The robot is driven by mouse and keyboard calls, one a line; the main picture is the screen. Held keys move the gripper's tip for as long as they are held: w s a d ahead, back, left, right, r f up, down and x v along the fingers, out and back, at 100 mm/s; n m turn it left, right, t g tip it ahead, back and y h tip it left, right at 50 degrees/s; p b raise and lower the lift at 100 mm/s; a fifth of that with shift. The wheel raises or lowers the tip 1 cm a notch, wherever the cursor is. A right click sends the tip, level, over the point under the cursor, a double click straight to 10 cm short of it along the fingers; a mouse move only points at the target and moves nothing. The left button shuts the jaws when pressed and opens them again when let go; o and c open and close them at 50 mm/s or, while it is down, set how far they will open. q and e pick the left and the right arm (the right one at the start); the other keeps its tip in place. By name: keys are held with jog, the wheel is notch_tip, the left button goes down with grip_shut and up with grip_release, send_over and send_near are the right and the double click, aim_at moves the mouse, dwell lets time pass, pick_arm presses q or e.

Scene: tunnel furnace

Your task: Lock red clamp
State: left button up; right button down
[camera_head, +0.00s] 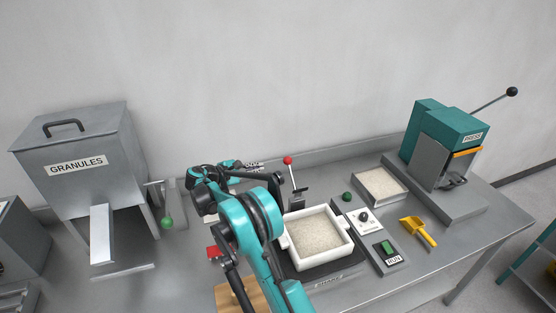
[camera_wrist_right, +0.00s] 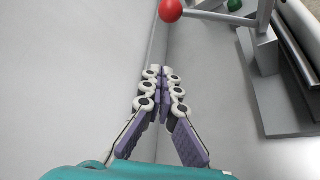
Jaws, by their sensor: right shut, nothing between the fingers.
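The red clamp is a lever with a red ball knob (camera_head: 288,160) on a thin rod, rising from a dark bracket (camera_head: 298,197) behind the white tray. The rod stands nearly upright, tilted slightly left. My right gripper (camera_head: 258,167) is to the left of the knob in the head view, apart from it. In the right wrist view its fingers (camera_wrist_right: 163,71) are shut together and empty. There the red knob (camera_wrist_right: 170,10) is beyond the fingertips at the top edge, with its rod running right. My left gripper is not in view.
A white tray of granules (camera_head: 318,232) sits in front of the clamp. A control box (camera_head: 364,220), a yellow scoop (camera_head: 418,232) and a teal press (camera_head: 445,130) are to the right. A granules hopper (camera_head: 85,165) stands left. The wall (camera_head: 270,70) is close behind.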

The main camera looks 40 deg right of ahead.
aim_at(292, 177)
jog(key=shift+d, duration=0.1)
jog(key=s+b+x, duration=0.1)
jog(key=b+x, duration=0.1)
jog(key=x, duration=0.8)
jog(key=shift+s+a+r, duration=0.25)
jog(key=shift+s+r, duration=0.8)
jog(key=shift+r, duration=0.15)
jog(key=shift+s+r, duration=0.1)
jog(key=shift+r, duration=0.05)
